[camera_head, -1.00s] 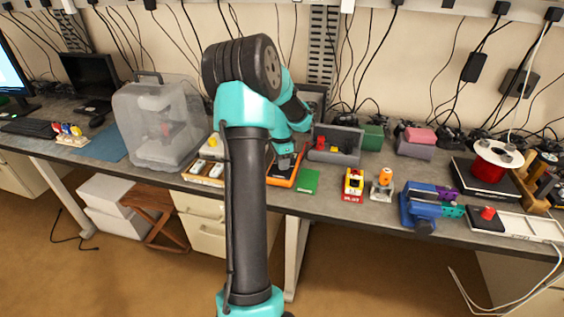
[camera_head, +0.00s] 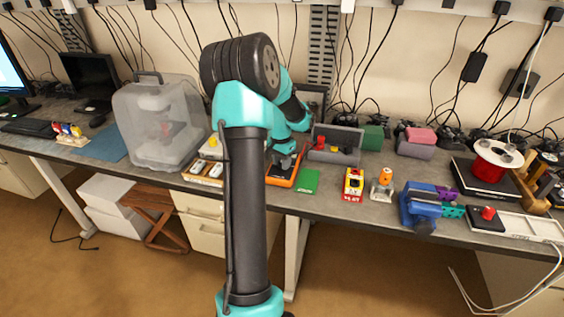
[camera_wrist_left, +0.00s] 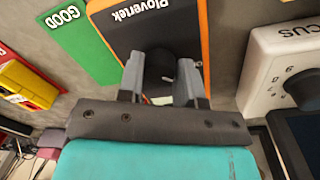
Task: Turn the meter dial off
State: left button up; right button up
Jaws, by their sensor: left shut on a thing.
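The orange-edged meter (camera_head: 282,181) lies on the bench in the head view, partly hidden behind my left arm. In the left wrist view the meter (camera_wrist_left: 205,30) shows a dark face marked "Plovertek". Its black dial (camera_wrist_left: 161,62) sits between the fingers of my left gripper (camera_wrist_left: 164,72), which is shut on it. In the head view the left gripper (camera_head: 285,162) is down at the meter, with its fingertips hard to make out. My right gripper is not in view.
A green "GOOD" card (camera_wrist_left: 82,35) lies beside the meter. A white box marked "CUS" (camera_wrist_left: 287,55) with a knob stands on its other side. A grey bin (camera_head: 345,153) is behind, and a red-yellow box (camera_head: 353,184) is to the right. A clear case (camera_head: 150,125) stands left.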

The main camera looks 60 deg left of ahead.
aim_at(280, 162)
pick_arm(q)
jog(key=shift+n, duration=1.6)
jog(key=o, duration=0.9)
jog(key=shift+o, duration=0.2)
jog(key=shift+r, duration=0.15)
notch_tip(280, 162, up, 17)
jog(key=shift+s+a, duration=0.35)
jog(key=shift+a, duration=0.05)
